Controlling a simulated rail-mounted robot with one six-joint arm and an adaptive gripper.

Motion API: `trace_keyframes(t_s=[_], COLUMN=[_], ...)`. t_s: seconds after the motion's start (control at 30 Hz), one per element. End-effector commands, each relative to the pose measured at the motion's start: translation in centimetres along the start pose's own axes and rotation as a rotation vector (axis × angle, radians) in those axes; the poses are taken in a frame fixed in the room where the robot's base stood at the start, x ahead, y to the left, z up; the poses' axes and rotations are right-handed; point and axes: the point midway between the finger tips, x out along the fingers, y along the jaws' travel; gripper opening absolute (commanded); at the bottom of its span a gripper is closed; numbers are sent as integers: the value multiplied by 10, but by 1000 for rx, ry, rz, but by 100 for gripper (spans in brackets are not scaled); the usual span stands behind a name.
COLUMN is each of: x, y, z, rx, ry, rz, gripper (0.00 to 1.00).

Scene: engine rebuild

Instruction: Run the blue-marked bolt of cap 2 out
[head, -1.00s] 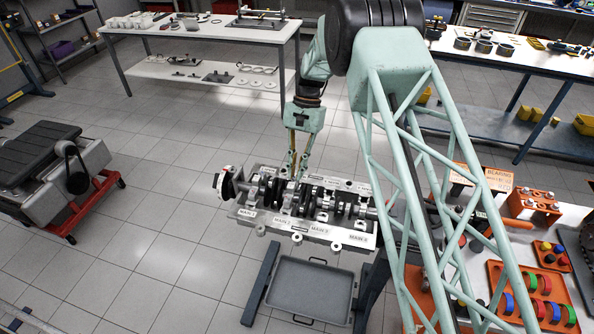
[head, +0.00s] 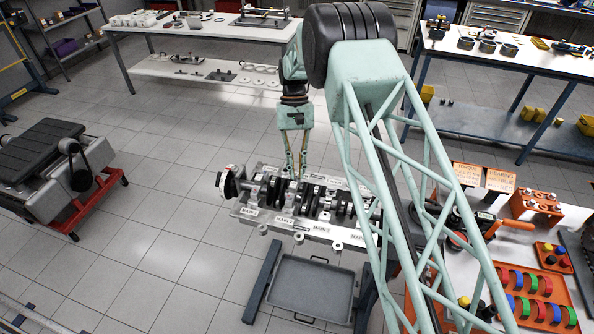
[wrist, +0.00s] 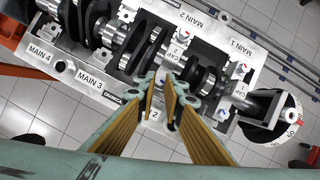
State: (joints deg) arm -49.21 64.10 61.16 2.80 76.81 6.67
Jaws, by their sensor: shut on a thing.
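The engine block (head: 322,232) lies across the stand with its crankshaft and main caps facing up. Cap 2 (wrist: 176,54) shows in the wrist view just beyond my fingertips, with a red mark at its far end. My gripper (wrist: 162,88) is shut at the near end of cap 2, above the MAIN 2 side of the block. The blue-marked bolt is hidden between the fingertips, so how far it stands out cannot be seen. In the head view my gripper (head: 298,176) points down at the block.
Cap 1 (wrist: 238,90) is close to the right, with the crank nose and a round flange (wrist: 285,118) past it. A grey tray (head: 310,284) sits below the block. A bench with coloured rings in an orange tray (head: 540,312) stands at the right.

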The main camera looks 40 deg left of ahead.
Motion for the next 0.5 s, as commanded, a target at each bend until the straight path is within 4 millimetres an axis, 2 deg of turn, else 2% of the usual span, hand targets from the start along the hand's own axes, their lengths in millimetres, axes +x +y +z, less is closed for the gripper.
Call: trace_keyframes(t_s=[0.13, 0.17, 0.23, 0.5], x=[3, 3, 3, 1], y=[0, 0, 0, 0], z=[0, 0, 0, 0], rx=[1, 1, 1, 1], ry=[-3, -3, -3, -1], rz=[0, 0, 0, 0], gripper=[0, 10, 15, 15])
